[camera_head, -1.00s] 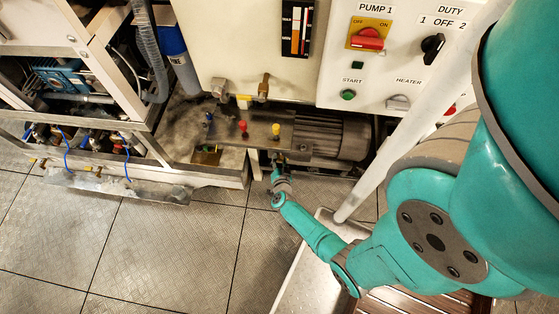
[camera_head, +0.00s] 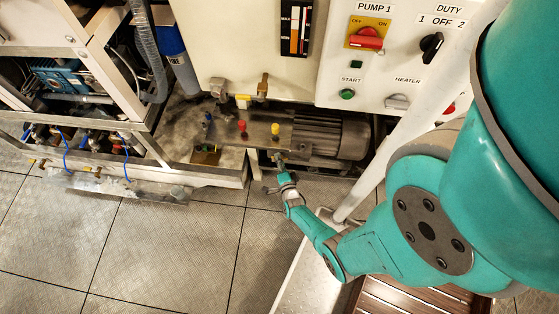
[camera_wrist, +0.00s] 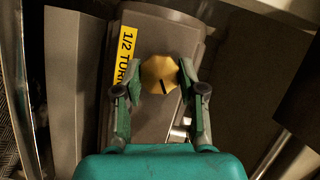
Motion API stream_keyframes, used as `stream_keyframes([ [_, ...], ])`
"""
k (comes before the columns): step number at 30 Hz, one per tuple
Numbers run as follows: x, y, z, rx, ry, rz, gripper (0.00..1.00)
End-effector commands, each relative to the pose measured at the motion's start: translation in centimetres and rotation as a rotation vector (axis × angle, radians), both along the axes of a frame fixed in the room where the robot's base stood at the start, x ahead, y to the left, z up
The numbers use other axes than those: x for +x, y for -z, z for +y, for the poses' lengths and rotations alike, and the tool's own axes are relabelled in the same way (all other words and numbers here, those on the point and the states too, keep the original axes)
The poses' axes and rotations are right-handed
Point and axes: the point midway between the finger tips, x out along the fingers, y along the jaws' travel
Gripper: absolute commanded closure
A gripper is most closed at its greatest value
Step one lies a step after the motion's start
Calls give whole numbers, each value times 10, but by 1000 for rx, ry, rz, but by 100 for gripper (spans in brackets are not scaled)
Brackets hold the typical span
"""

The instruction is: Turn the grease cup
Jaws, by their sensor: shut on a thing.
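The grease cup (camera_wrist: 160,75) has a yellow, many-sided cap with a dark line on it. In the wrist view it sits between the two fingertips of my gripper (camera_wrist: 161,70), which is shut on it from left and right. A yellow label (camera_wrist: 128,58) reading "1/2 TURN", its end partly hidden by the left finger, lies just left of the cap. In the head view a yellow cap (camera_head: 275,129) stands on the pump unit, with my gripper (camera_head: 278,157) small just below it. Finger contact is too small to see there.
A red cap (camera_head: 242,125) stands left of the yellow one. The grey finned motor (camera_head: 328,136) is to the right. A control panel (camera_head: 390,60) rises behind, and a pale slanted rail (camera_head: 385,140) crosses near my arm. Tiled floor is open at left.

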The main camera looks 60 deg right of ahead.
Motion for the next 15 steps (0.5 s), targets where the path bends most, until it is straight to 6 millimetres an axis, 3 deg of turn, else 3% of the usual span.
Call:
stream_keyframes([
  [15,-1,2,0,98,3,-273,95],
])
